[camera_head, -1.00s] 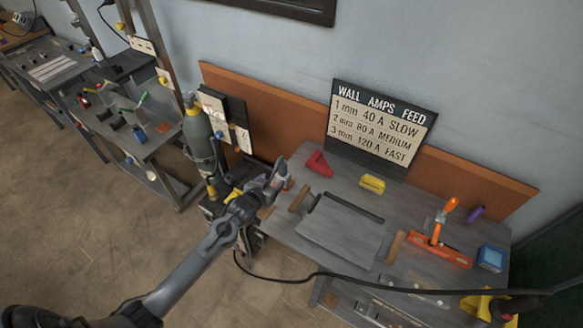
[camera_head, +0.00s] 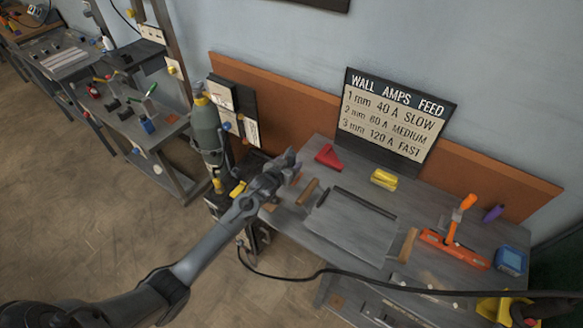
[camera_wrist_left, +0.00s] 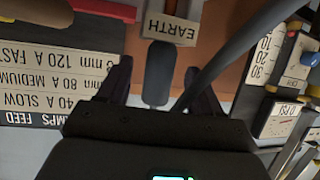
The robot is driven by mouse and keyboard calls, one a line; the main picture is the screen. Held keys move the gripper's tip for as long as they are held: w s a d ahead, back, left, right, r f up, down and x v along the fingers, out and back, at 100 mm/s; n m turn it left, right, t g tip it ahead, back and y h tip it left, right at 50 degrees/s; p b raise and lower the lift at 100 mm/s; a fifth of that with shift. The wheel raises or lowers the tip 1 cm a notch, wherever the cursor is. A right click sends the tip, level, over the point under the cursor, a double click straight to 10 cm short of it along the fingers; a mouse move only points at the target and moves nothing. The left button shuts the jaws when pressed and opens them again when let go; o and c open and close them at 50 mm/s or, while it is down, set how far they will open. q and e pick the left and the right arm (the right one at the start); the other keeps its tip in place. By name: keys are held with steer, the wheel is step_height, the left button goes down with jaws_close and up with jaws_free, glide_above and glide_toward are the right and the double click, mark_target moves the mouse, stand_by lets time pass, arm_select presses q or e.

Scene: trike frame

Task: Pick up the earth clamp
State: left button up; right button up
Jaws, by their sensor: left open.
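My left gripper (camera_head: 286,168) is over the back left corner of the workbench, beside the gas bottle. In the left wrist view its two dark fingers (camera_wrist_left: 160,82) stand apart. A dark grey rounded piece (camera_wrist_left: 157,75), apparently the earth clamp's handle, shows between them, just below an upside-down "EARTH" label (camera_wrist_left: 168,28). I cannot tell whether the fingers touch it. In the head view I cannot make out the clamp; my left gripper and wrist cover that spot. My right gripper is not in view.
A dark cable (camera_head: 330,272) crosses the bench (camera_head: 290,222) front. The bench holds a grey plate (camera_head: 350,232), a red piece (camera_head: 328,156), a yellow block (camera_head: 384,179) and an orange tool (camera_head: 455,249). The settings sign (camera_head: 395,122) and gas bottle (camera_head: 206,130) stand close by.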

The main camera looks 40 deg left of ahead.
arm_select(q)
steer(key=shift+b+x, duration=0.7)
steer(key=shift+x, duration=1.6)
steer(key=shift+r, duration=0.1)
steer(key=c, duration=1)
steer(key=shift+c, duration=0.2)
steer(key=shift+r, duration=0.15)
